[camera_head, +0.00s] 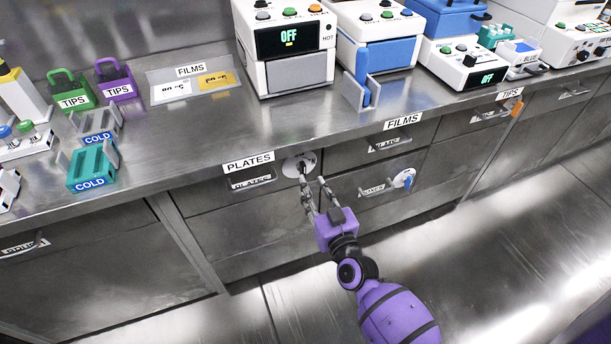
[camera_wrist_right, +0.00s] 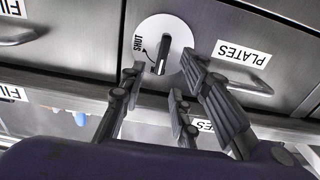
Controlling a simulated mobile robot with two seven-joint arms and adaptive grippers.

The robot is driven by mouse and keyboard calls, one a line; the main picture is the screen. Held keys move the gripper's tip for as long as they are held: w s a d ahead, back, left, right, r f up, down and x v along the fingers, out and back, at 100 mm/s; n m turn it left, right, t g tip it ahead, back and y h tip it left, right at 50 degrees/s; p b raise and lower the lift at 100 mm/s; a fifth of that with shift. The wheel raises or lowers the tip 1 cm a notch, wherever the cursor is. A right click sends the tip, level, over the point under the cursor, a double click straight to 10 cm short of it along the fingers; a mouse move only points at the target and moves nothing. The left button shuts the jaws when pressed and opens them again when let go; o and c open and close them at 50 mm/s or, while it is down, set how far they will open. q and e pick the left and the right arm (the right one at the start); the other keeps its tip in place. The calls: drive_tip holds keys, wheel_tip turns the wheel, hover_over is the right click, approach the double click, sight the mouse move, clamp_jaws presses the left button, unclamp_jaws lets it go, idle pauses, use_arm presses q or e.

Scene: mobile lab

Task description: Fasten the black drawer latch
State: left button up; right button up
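The black drawer latch (camera_head: 303,169) is a dark handle on a round white plate beside the PLATES drawer. In the right wrist view the latch handle (camera_wrist_right: 162,56) stands nearly upright, slightly tilted, on its white disc (camera_wrist_right: 176,28). The word SHUT and a curved arrow are printed to the handle's left. My right gripper (camera_head: 314,183) is open, its fingers pointing at the plate from just below. In the wrist view the fingertips of the right gripper (camera_wrist_right: 161,70) are spread to either side of the handle, without visible grip. My left gripper is out of view.
The PLATES drawer (camera_head: 250,182) looks flush with the cabinet front. A blue latch (camera_head: 407,180) and an orange latch (camera_head: 516,108) sit farther right. The counter edge overhangs the drawers. Machines and tip racks stand on the counter. The floor in front is clear.

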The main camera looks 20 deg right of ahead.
sight(305, 172)
drive_tip(key=w, duration=0.5)
drive_tip(key=shift+a, duration=0.2)
drive_tip(key=shift+c, duration=0.2)
clamp_jaws()
